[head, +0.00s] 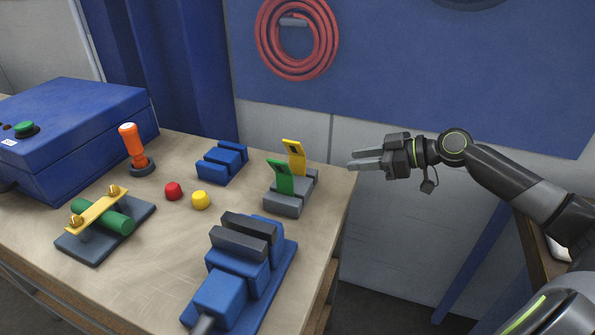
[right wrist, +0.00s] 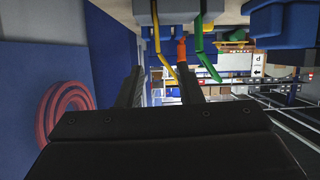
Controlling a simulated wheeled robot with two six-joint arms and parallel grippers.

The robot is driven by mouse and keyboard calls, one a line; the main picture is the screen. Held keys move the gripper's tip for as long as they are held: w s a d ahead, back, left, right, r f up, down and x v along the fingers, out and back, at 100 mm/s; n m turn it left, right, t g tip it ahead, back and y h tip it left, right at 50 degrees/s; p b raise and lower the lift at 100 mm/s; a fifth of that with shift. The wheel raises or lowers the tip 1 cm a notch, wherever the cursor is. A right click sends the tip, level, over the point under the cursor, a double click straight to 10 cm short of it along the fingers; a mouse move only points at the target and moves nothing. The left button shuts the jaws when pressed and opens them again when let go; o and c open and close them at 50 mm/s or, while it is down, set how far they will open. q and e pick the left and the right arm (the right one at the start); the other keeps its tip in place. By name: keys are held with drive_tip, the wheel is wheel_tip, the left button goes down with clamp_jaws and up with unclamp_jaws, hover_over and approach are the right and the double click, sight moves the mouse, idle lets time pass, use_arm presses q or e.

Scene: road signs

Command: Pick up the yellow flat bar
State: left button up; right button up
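A yellow flat bar (head: 294,156) stands tilted in a grey slotted block (head: 284,206), beside a green flat bar (head: 281,177). Another yellow bar (head: 98,209) with two knobs lies across a green cylinder at the left of the table. My right gripper (head: 350,161) is open and empty, right of the grey block and apart from it. In the right wrist view, which looks upside down, its two fingers (right wrist: 162,88) are spread, with the yellow flat bar (right wrist: 162,42) and green flat bar (right wrist: 204,48) beyond them. My left gripper is not in view.
A blue vise (head: 232,272) stands at the table's front. A blue slotted block (head: 222,162), a red ball (head: 173,191), a yellow ball (head: 200,200) and an orange-handled lever (head: 131,143) are nearby. A blue box (head: 75,135) fills the back left. The wooden table's right edge is near my gripper.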

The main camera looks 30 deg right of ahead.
drive_tip(key=p, duration=0.3)
approach(298, 166)
drive_tip(key=x, duration=0.5)
drive_tip(key=shift+w+a+f+p, duration=0.2)
drive_tip(key=shift+w+a+p, duration=0.15)
drive_tip(key=shift+w, duration=0.1)
drive_tip(key=p+x, duration=0.1)
drive_tip(key=x, duration=0.2)
drive_tip(key=shift+w+d, duration=0.1)
drive_tip(key=shift+w, duration=0.05)
drive_tip(key=shift+w+a+f, duration=0.3)
drive_tip(key=shift+w+f, duration=0.05)
drive_tip(key=shift+f, duration=0.05)
drive_tip(key=shift+c, duration=0.4)
clamp_jaws()
